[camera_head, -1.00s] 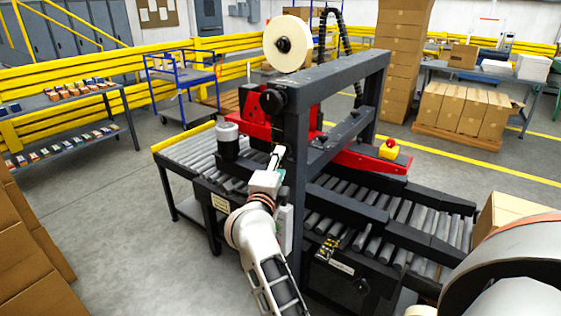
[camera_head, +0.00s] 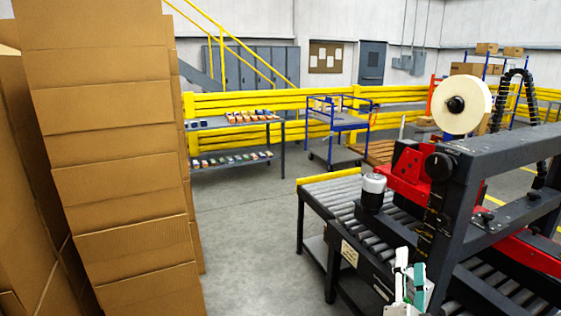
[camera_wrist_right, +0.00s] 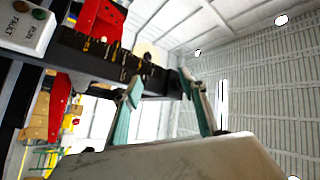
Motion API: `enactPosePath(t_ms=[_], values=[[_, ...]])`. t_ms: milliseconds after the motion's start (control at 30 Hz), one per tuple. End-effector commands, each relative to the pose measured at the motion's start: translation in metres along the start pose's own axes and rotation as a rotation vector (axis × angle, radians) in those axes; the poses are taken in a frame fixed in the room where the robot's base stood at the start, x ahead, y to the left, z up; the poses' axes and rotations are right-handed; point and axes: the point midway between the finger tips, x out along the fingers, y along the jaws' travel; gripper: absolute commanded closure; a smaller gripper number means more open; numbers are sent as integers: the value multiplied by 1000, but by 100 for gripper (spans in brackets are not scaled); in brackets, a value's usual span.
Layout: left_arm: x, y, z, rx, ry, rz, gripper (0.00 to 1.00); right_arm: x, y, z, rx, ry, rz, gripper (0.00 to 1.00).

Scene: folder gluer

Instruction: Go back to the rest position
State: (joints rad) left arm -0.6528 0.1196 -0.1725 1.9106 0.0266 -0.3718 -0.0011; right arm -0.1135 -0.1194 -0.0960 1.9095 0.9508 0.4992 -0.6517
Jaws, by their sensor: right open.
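My right gripper (camera_head: 409,282) shows at the bottom right of the head view, in front of the taping machine's dark frame. Its two fingers stand upright and apart, with nothing between them. In the right wrist view the fingers (camera_wrist_right: 168,105) are spread, with teal pads and an empty gap. The taping machine (camera_head: 460,210) has a black frame, red parts and a tape roll (camera_head: 462,105) on top. My left gripper is not in view.
Tall cardboard stacks (camera_head: 120,165) fill the left side. The roller conveyor (camera_head: 338,200) stands at the right. A shelf with small boxes (camera_head: 235,122) and a blue cart (camera_head: 335,130) are behind. Grey floor (camera_head: 240,240) is open between the stacks and conveyor.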

Motion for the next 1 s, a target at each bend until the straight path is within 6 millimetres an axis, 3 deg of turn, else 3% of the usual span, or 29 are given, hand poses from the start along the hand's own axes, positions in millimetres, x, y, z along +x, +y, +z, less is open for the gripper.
enactPosePath(t_ms=[33, 100, 300, 433, 600, 700, 800, 1000], values=[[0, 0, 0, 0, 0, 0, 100, -28, 6, 28, -110, -106, -61, 58], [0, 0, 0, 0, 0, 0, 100, -62, 12, 61, -226, -237, -131, 58], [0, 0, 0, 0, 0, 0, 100, -168, 59, 135, -502, -596, -239, 58], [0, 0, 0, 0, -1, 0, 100, -241, 102, 163, -658, -813, -265, 58], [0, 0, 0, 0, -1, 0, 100, -319, 156, 172, -830, -1033, -266, 58], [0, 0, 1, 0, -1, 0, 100, -348, 177, 170, -897, -1112, -260, 58], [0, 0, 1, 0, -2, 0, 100, -363, 189, 168, -935, -1154, -256, 58], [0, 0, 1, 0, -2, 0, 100, -368, 193, 167, -949, -1169, -253, 58]])
